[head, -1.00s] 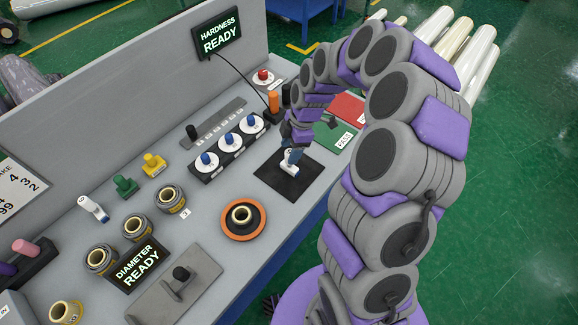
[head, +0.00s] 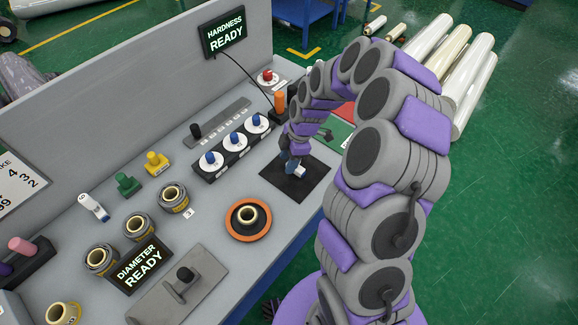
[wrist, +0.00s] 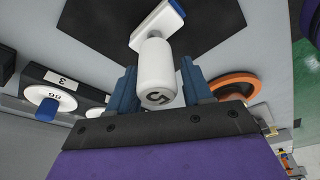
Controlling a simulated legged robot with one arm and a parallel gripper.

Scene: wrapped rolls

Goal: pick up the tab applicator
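A white applicator with a blue edge on its head (head: 299,171) is on the black mat (head: 312,180) under my gripper. In the wrist view its white handle (wrist: 157,75), with a dark number on its end, lies between my two blue fingers. Its white and blue head (wrist: 160,20) is beyond the fingertips, over the mat. My gripper (wrist: 158,72) has a finger on each side of the handle, very close to it. I cannot tell whether they press on it. In the head view my gripper (head: 290,160) hides most of the handle.
A similar white and blue tool (head: 94,207) lies at the left of the bench. A row of white dials with blue knobs (head: 235,143) is left of the mat. An orange ring dish (head: 247,220) is in front. A panel wall (head: 120,95) closes the back.

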